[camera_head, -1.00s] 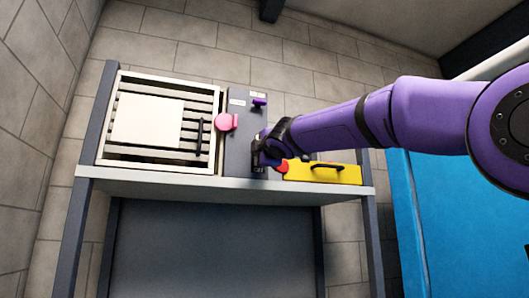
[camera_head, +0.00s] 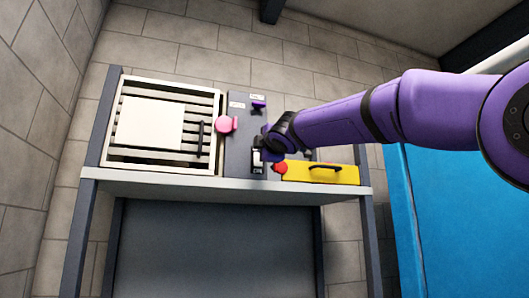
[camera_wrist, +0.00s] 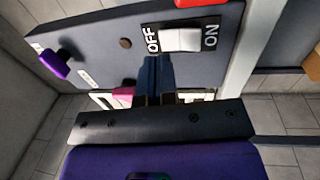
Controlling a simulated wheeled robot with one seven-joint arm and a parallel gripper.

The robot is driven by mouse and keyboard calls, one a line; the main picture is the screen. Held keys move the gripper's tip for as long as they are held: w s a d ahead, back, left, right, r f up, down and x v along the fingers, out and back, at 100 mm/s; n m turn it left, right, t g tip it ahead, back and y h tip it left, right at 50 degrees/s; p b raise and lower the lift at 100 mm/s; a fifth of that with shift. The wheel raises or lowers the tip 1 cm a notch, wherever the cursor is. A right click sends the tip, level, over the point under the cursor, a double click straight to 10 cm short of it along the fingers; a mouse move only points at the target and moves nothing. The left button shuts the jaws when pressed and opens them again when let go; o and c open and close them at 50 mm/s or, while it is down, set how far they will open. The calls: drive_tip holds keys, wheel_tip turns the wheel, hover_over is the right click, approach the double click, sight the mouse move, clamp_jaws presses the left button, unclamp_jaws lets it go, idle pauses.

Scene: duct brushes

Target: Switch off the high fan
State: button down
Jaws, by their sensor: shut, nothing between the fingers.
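A white rocker switch (camera_wrist: 184,39) sits on the dark grey panel (camera_wrist: 110,42), with OFF at its left and ON at its right in the wrist view. In the head view the switch (camera_head: 258,168) shows just below my gripper (camera_head: 262,150). In the wrist view my gripper (camera_wrist: 154,68) is shut and empty, its fingertips close to the OFF side of the switch. I cannot tell whether they touch it or which side is pressed in. A purple knob (camera_head: 258,105) sits higher on the panel and also shows in the wrist view (camera_wrist: 54,63).
A slatted vent frame (camera_head: 213,150) with a pale square plate stands left of the panel, with a pink knob (camera_head: 226,124) between. A yellow box (camera_head: 325,173) with a black handle and a red knob (camera_head: 280,168) is at right. All rest on a shelf (camera_head: 150,183).

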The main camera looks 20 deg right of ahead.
drive_tip(key=s+r, duration=0.1)
drive_tip(key=s, duration=0.9)
drive_tip(key=shift+s+r, duration=0.15)
drive_tip(key=shift+s, duration=0.1)
drive_tip(key=s+d+f+m+g, duration=0.2)
drive_tip(key=s+f+m+g, duration=0.2)
drive_tip(key=s+f, duration=0.5)
drive_tip(key=s+d+f+m+g, duration=0.3)
drive_tip(key=s+f+m+g, duration=0.2)
drive_tip(key=f, duration=1.8)
drive_tip(key=s+d+f+m+g, duration=0.2)
drive_tip(key=s+f+m+g, duration=0.3)
drive_tip(key=s+f+m, duration=0.4)
drive_tip(key=s+f, duration=0.3)
drive_tip(key=f, duration=0.3)
drive_tip(key=shift+s+d+f, duration=0.15)
drive_tip(key=shift+s+f, duration=0.2)
drive_tip(key=shift+f, duration=0.05)
